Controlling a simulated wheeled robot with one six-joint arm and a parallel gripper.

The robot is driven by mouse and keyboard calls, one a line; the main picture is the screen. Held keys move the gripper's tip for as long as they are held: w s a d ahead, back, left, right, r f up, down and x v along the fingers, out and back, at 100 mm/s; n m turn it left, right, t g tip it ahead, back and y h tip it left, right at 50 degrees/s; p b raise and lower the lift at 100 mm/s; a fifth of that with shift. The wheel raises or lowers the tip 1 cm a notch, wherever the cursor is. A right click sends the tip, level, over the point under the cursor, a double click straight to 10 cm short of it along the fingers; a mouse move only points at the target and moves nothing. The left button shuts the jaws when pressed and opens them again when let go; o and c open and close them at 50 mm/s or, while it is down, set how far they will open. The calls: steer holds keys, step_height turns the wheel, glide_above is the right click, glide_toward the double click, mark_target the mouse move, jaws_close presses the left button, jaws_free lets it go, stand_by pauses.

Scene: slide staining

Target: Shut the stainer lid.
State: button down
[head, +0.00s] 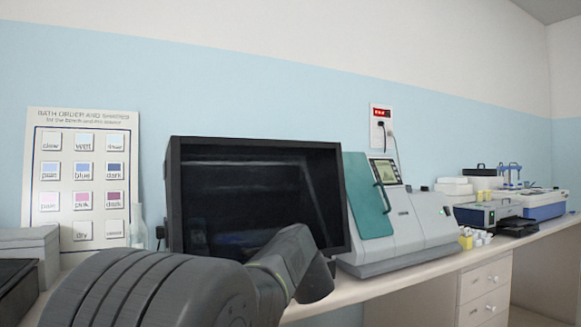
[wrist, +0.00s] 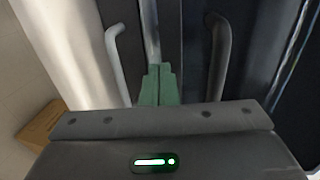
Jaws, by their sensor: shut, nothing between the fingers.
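A white and grey machine (head: 405,225) with a small screen stands on the bench right of centre in the head view. It is probably the stainer. Its teal lid (head: 366,196) is tilted up steeply and has a dark curved handle. How far open it stands is hard to tell. My gripper (wrist: 158,68) is shut and empty in the wrist view, its green fingers together. A light curved bar (wrist: 116,62) is left of the fingers and a dark curved bar (wrist: 219,58) right of them, both apart from them. In the head view my arm hides the gripper.
A black-framed box with a dark front (head: 255,195) stands left of the machine, behind my arm. A colour chart (head: 80,180) leans on the wall. Several devices, including a blue and white one (head: 540,205), occupy the right end of the bench. White drawers (head: 485,292) are below.

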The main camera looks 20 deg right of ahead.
steer(key=shift+w+f+b, duration=0.45)
steer(key=shift+w+f, duration=0.3)
steer(key=shift+w, duration=0.05)
